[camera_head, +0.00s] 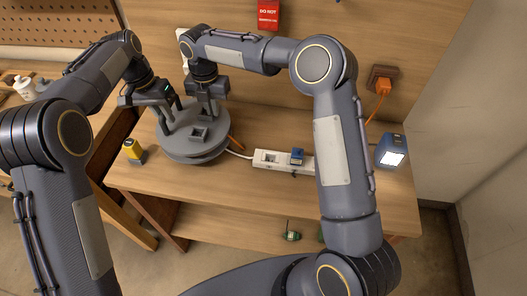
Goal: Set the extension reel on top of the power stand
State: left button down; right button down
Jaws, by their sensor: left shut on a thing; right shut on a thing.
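The grey round extension reel (187,143) is on or just above the wooden bench top, left of its middle. I take this bench, the power stand (270,198), to be the one named; no other stand shows clearly. My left gripper (168,118) is shut on the left upper part of the reel. My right gripper (208,112) is shut on its right upper part, beside the left one. The exact grip points are partly hidden by the grippers. I cannot tell whether the reel's underside touches the wood.
A white power strip (268,159) with a blue plug (297,156) lies right of the reel, partly behind my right arm. A yellow-and-black item (134,151) stands left of the reel. A blue lamp (391,151) stands at right. An orange plug (383,86) is in the wall outlet.

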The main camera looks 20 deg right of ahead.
aim_at(171, 129)
jog(key=shift+f, duration=0.1)
